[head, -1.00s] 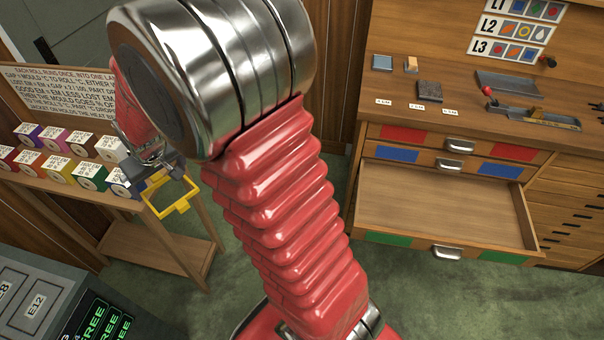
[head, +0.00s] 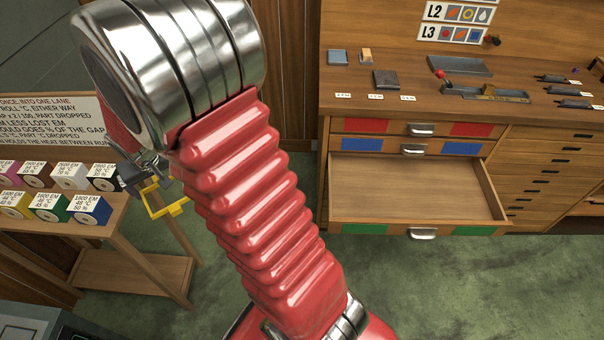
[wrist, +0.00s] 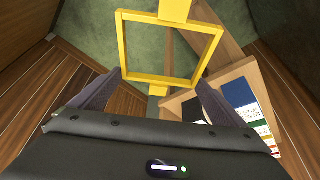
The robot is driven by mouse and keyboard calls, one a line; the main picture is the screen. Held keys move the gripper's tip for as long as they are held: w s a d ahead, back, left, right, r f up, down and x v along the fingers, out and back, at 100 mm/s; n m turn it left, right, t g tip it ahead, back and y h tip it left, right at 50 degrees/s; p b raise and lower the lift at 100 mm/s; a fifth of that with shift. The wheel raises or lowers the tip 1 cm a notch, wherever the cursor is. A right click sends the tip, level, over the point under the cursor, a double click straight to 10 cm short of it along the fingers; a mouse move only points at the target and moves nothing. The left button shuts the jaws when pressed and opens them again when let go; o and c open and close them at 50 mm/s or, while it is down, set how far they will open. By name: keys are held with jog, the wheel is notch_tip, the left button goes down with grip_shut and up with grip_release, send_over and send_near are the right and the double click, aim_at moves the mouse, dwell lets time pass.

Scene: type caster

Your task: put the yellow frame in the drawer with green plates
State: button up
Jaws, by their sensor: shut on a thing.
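The yellow frame (head: 157,201) is a thin square ring with tabs, held in the air left of my red arm in the head view. My gripper (head: 148,172) is shut on it, partly hidden behind my arm. In the wrist view the frame (wrist: 168,82) stands out beyond the two dark fingers (wrist: 150,95). The drawer with green plates (head: 415,190) is pulled out on the right of the head view. Its visible floor is bare. The green plates (head: 472,230) are on its front, either side of a metal handle. The frame is well left of the drawer.
Above the open drawer are drawers with blue plates (head: 461,147) and red plates (head: 471,128), both shut. A wooden stand (head: 140,245) with several coloured boxes (head: 47,207) is close to my gripper on the left. Green floor (head: 400,280) is clear before the cabinet.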

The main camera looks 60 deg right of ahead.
jog(key=s+d+f+m+g+h, duration=0.1)
jog(key=s+d+f+m, duration=0.2)
jog(key=d, duration=0.6)
jog(key=s+d+f+m+g+h, duration=0.1)
jog(key=s+d+f+m, duration=0.2)
jog(key=d, duration=0.5)
jog(key=m+g+y, duration=0.1)
jog(key=m+g, duration=0.5)
jog(key=m, duration=1.4)
send_over(373, 201)
jog(key=w, duration=0.1)
notch_tip(373, 201, down, 9)
jog(key=shift+w+a+f, duration=0.15)
jog(key=shift+w+a, duration=0.05)
jog(key=shift+a, duration=0.25)
jog(key=shift+f, duration=3.15)
jog(key=shift+f, duration=1.85)
